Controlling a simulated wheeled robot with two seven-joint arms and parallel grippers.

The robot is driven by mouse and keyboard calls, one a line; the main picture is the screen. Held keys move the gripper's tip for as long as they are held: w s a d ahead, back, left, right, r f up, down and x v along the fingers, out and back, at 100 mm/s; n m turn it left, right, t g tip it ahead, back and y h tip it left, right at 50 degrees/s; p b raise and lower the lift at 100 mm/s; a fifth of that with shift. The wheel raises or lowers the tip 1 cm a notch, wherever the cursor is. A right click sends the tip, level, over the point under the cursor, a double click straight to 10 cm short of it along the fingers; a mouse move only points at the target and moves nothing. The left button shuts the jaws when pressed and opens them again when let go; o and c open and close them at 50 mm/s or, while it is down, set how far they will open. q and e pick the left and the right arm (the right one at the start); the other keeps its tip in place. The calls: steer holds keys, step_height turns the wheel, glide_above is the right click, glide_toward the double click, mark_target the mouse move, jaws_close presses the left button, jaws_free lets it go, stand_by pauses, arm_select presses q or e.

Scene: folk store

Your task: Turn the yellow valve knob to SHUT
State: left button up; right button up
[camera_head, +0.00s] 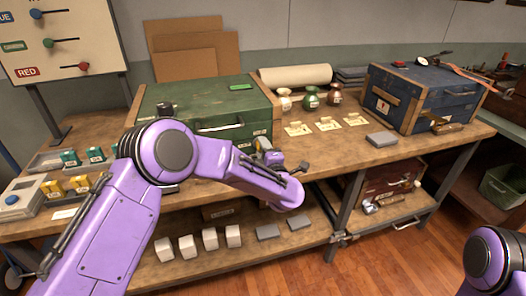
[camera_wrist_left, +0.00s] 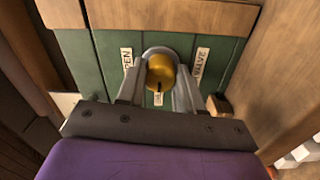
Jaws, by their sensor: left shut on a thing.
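The yellow valve knob (camera_wrist_left: 160,72) is on the front of the green chest (camera_wrist_left: 118,35). My left gripper (camera_wrist_left: 158,93) is shut on the knob, one finger on each side. A dark mark is on the knob's lower edge. An OPEN label (camera_wrist_left: 127,58) is to its left, a VALVE label (camera_wrist_left: 201,64) to its right, and a partly hidden label (camera_wrist_left: 158,99) below it. In the head view my left gripper (camera_head: 268,158) is at the right end of the green chest's front (camera_head: 205,97), and my arm hides part of that front.
A blue chest (camera_head: 420,98) is at the right of the workbench (camera_head: 365,155). A grey block (camera_head: 381,139) lies nearby. White blocks (camera_head: 210,239) are on the lower shelf.

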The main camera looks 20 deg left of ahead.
stand_by(0.3)
arm_select(q)
steer(key=o, duration=1)
steer(key=shift+o, duration=0.2)
steer(key=shift+s+d, duration=0.1)
steer(key=b+v, duration=0.1)
steer(key=v, duration=0.9)
steer(key=shift+s, duration=0.15)
steer(key=shift+d, duration=0.1)
